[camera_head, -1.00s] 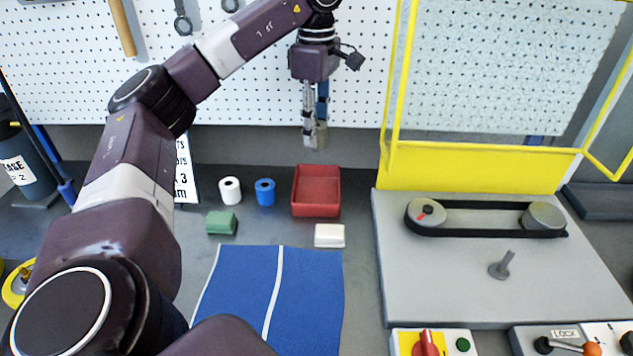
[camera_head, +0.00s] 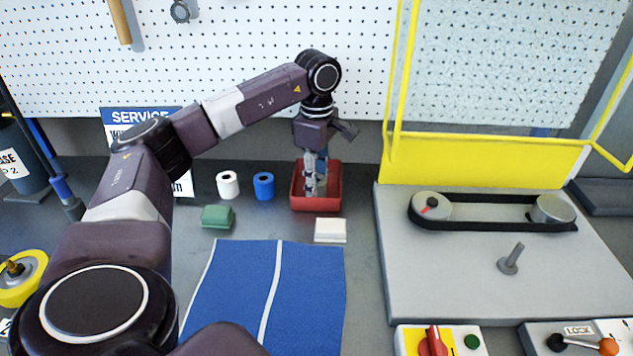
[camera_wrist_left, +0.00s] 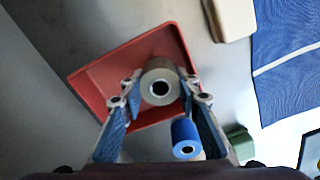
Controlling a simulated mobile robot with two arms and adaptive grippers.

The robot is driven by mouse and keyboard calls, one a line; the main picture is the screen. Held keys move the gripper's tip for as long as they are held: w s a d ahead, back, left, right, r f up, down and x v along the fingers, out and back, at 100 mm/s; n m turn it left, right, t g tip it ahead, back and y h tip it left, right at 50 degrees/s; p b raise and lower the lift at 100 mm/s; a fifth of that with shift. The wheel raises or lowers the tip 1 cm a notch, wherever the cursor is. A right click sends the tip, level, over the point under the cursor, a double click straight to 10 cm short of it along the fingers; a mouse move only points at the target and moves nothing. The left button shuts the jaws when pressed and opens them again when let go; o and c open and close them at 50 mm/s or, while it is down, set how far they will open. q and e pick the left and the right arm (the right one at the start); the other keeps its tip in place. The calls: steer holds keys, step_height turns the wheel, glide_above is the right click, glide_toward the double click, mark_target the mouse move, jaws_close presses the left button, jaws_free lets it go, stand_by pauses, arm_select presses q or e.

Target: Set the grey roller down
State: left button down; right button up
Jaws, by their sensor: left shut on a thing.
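My left gripper (camera_head: 315,185) reaches down over the red tray (camera_head: 316,206), its fingertips inside the tray's outline. In the left wrist view the fingers are shut on the grey roller (camera_wrist_left: 160,86), a short cylinder with a dark hole in its end. The red tray (camera_wrist_left: 88,78) shows behind the roller there. I cannot tell whether the roller touches the tray floor. In the head view the fingers largely hide the roller. My right gripper is not in view.
A blue roller (camera_head: 264,186) and a white roller (camera_head: 228,185) stand left of the tray. A green block (camera_head: 217,216), a white block (camera_head: 330,231) and a blue mat (camera_head: 235,290) lie nearer. A belt machine (camera_head: 450,280) with a yellow guard (camera_head: 470,165) stands at the right.

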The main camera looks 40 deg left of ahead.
arm_select(q)
steer(key=shift+f, duration=0.15)
steer(key=c, duration=1.7)
jaws_free()
steer(key=shift+f, duration=0.1)
steer(key=shift+c, duration=0.2)
step_height(320, 180, up, 12)
steer(key=p, duration=0.1)
steer(key=shift+r, duration=0.2)
